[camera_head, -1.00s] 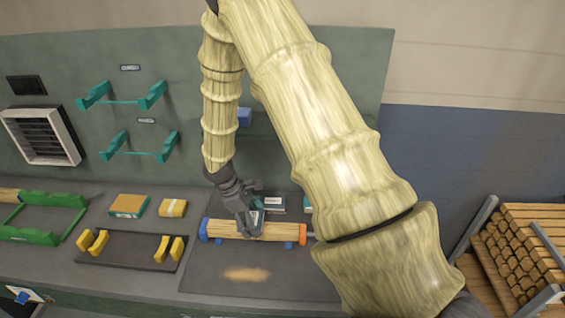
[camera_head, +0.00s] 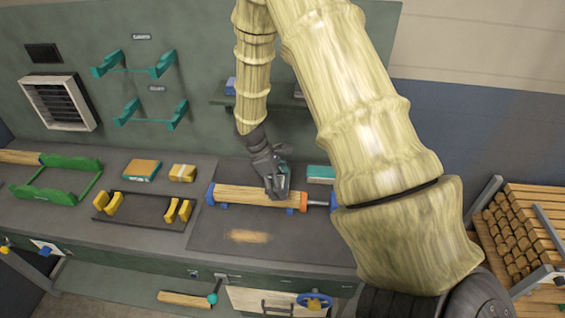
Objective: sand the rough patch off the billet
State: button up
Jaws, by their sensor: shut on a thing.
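The billet (camera_head: 245,195) is a pale wooden cylinder. It lies level between a blue end holder (camera_head: 210,194) and an orange one (camera_head: 304,202), above a dark mat (camera_head: 210,238). My gripper (camera_head: 277,190) is over the billet's right part, near the orange holder. It is shut on a small sanding block (camera_head: 284,181), mostly hidden by the fingers. I cannot tell whether the block touches the wood. No rough patch can be made out on the visible side of the billet; the part under my gripper is hidden. Tan dust (camera_head: 248,236) lies on the mat in front.
A teal-topped block (camera_head: 320,173) lies behind the billet's right end. To the left are a dark tray with yellow supports (camera_head: 145,213), an orange-topped block (camera_head: 142,169), a yellow block (camera_head: 182,172) and a green cradle (camera_head: 60,183). Stacked billets (camera_head: 520,230) stand at right.

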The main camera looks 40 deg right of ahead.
notch_tip(320, 180, up, 4)
jog(key=shift+f+p, duration=0.25)
jog(key=shift+p, duration=0.7)
jog(key=shift+r, duration=1.25)
